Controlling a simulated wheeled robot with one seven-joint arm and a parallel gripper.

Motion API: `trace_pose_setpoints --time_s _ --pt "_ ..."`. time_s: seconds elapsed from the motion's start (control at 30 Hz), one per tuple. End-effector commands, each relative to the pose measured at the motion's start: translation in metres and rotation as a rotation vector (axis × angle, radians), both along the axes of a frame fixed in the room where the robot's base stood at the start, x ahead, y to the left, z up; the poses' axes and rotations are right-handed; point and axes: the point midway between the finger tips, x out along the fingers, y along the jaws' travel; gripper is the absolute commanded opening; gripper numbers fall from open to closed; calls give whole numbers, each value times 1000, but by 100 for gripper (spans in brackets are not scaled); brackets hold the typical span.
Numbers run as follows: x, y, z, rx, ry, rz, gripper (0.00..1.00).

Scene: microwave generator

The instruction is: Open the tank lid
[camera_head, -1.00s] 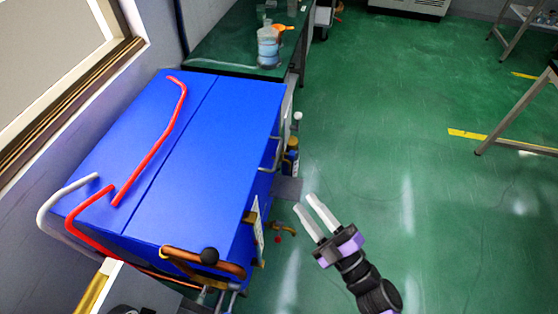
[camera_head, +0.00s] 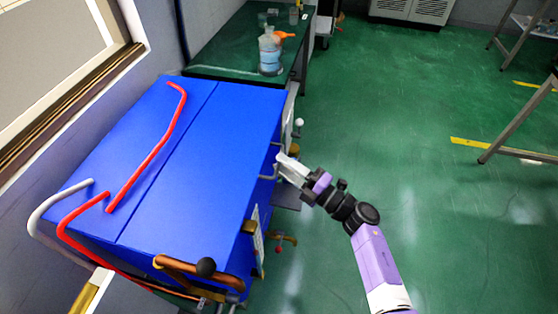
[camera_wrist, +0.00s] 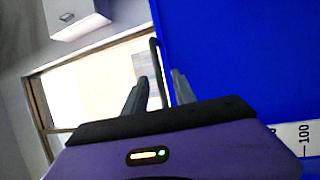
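The tank is a large blue box (camera_head: 195,160) on the left in the head view, its flat top split by a seam. A grey bar handle (camera_head: 267,177) sits on its right side, partly hidden by my gripper (camera_head: 284,166). In the wrist view the blue tank face (camera_wrist: 240,60) fills the right, and the dark handle bar (camera_wrist: 155,62) shows between the two fingertips of my gripper (camera_wrist: 158,90). The fingers are apart, with a gap around the bar. I cannot tell whether they touch it. The lid lies flat and closed.
Red pipes (camera_head: 150,155) rise over the tank's top left, and a white pipe (camera_head: 48,205) bends beside them. A brown handle with a black knob (camera_head: 206,267) is at the front. A dark table (camera_head: 225,72) with a bottle (camera_head: 270,52) stands behind.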

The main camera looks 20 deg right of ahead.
Motion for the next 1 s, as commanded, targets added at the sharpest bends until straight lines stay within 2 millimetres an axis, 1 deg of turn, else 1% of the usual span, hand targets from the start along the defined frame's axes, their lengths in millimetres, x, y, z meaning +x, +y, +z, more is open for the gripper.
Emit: trace_pose_setpoints --time_s 0.1,0.2,0.47,0.5,0.57,0.6,0.67,1.0 --pt "11 7 3 2 0 2 32" --pt "15 9 3 1 1 -1 32" --pt "17 10 3 1 1 -2 32" --pt "17 10 3 1 1 -2 30" --pt "17 10 3 1 1 -2 19" --pt "17 10 3 1 1 -2 11" --pt "17 10 3 1 1 -1 0" --pt "16 10 3 2 1 -1 0"
